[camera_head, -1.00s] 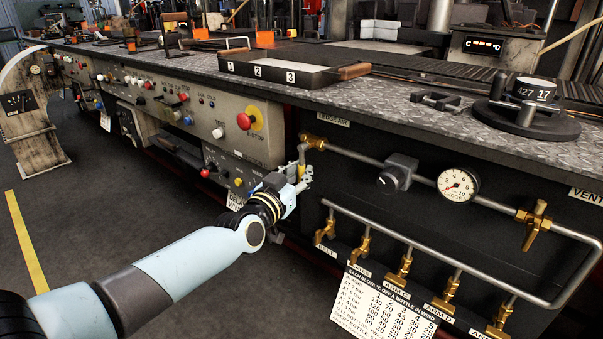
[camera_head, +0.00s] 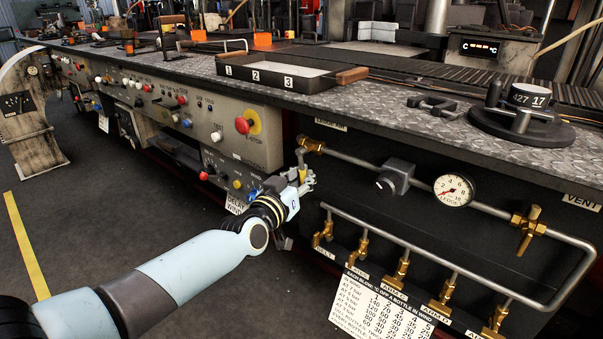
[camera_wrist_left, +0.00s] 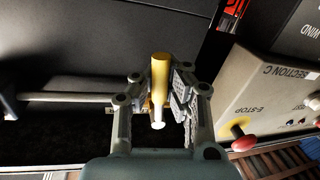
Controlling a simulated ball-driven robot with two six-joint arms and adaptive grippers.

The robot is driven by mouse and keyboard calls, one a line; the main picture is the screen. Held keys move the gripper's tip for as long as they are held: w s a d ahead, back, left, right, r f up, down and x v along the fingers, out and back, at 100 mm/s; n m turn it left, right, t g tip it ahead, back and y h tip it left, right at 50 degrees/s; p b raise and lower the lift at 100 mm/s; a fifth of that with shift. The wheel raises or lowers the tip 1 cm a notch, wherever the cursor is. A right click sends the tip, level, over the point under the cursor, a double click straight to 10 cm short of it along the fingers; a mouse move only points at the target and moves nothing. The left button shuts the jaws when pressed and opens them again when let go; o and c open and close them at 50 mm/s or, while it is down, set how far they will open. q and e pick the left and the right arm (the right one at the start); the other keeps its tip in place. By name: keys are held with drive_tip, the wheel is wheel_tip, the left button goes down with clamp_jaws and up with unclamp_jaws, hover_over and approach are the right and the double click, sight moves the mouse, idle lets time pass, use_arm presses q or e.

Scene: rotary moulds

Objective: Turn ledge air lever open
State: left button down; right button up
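The ledge air lever is on the left end of the pipe below the bench edge, under the LEDGE AIR label (camera_head: 331,124). Its brass fitting (camera_head: 312,144) shows in the head view, with the handle hanging to the gripper. My left gripper (camera_head: 304,181) is at the handle's lower part. In the left wrist view, the yellow lever handle (camera_wrist_left: 159,75) stands between the two fingers (camera_wrist_left: 160,98), with a pad close against each side. The fingers look shut on it, though contact is hard to see. My right gripper is not in view.
A pressure gauge (camera_head: 453,190), a black knob (camera_head: 387,184) and a brass vent valve (camera_head: 528,230) sit along the pipe. Several small brass valves hang below. The control panel with a red E-stop (camera_head: 244,125) is left of the lever. The floor in front is clear.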

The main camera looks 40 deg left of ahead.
use_arm(q)
drive_tip(key=d+r+n+g+h+p, duration=0.1)
drive_tip(key=d+r+n+h+p, duration=0.2)
drive_tip(key=n, duration=1)
drive_tip(key=shift+s+d+r+n+g+h+p, duration=0.35)
drive_tip(key=shift+d+r+p, duration=0.7)
drive_tip(key=shift+p, duration=0.4)
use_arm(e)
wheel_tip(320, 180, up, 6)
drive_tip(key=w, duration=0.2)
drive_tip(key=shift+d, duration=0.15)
use_arm(q)
drive_tip(key=shift+r+n, duration=0.1)
drive_tip(key=shift+n, duration=0.15)
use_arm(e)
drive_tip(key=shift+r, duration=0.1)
use_arm(q)
drive_tip(key=c, duration=1.5)
unclamp_jaws()
drive_tip(key=shift+s+a+r, duration=0.15)
drive_tip(key=shift+s+r, duration=0.1)
drive_tip(key=shift+o, duration=0.9)
drive_tip(key=shift+w, duration=0.15)
drive_tip(key=d+v, duration=0.1)
drive_tip(key=v, duration=1.1)
drive_tip(key=shift+a, duration=0.4)
